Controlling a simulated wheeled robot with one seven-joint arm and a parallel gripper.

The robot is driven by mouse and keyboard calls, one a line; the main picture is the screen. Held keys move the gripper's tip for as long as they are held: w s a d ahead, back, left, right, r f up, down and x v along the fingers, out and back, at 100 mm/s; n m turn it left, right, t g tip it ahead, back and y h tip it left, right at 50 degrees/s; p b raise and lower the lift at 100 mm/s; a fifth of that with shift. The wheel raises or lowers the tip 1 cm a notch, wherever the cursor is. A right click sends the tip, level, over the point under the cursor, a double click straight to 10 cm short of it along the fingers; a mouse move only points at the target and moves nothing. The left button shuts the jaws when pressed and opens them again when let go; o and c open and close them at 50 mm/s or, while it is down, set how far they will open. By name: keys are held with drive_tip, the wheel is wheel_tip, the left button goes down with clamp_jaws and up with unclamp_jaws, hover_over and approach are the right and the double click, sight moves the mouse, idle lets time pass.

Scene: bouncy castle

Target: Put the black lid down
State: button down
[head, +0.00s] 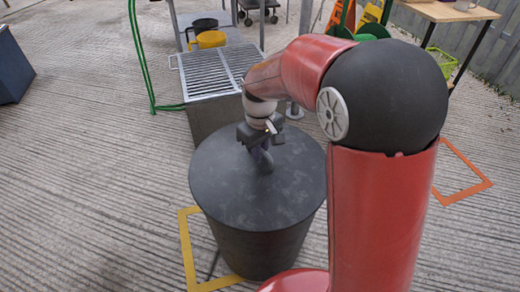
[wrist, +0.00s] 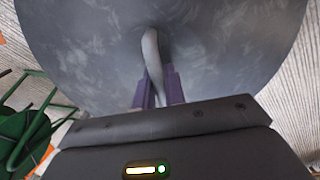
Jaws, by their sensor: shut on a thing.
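The black lid (head: 236,189) is a wide round disc, dark grey to black, with a curved handle at its middle. In the head view it appears on top of a dark round bin (head: 262,245), covering its opening; I cannot tell whether a gap lies between them. My gripper (head: 262,150) is above the lid's middle and shut on its handle. In the wrist view the purple fingers (wrist: 159,88) pinch the grey handle (wrist: 152,55), and the lid (wrist: 80,40) fills most of the picture.
A yellow square outline (head: 187,250) lies on the ground around the bin's left side. An orange outline (head: 463,190) lies at right. A metal grate stand (head: 215,72) is behind the bin. A wooden table (head: 445,12) stands at back right.

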drive_tip(key=shift+f+b, duration=0.3)
drive_tip(key=shift+f, duration=0.15)
drive_tip(key=c, duration=1.4)
unclamp_jaws()
wheel_tip(320, 180, up, 8)
drive_tip(key=shift+p, duration=0.4)
drive_tip(key=s+d+r+m+t, duration=0.1)
drive_tip(key=s+d+m+t, duration=0.1)
drive_tip(key=s+d, duration=0.2)
drive_tip(key=s+d+r+m+t, duration=0.1)
drive_tip(key=s+d+r+m, duration=0.1)
drive_tip(key=s+d, duration=0.3)
drive_tip(key=s+d+r+m+t, duration=0.1)
drive_tip(key=s+d+m+t, duration=0.1)
drive_tip(key=s, duration=0.9)
drive_tip(key=shift+s+d+r+m+t, duration=0.15)
drive_tip(key=shift+d+m, duration=0.3)
drive_tip(key=shift+d, duration=0.25)
drive_tip(key=shift+w+d+r+m+t, duration=0.1)
drive_tip(key=shift+d+m+t, duration=0.05)
drive_tip(key=shift+d+m, duration=0.4)
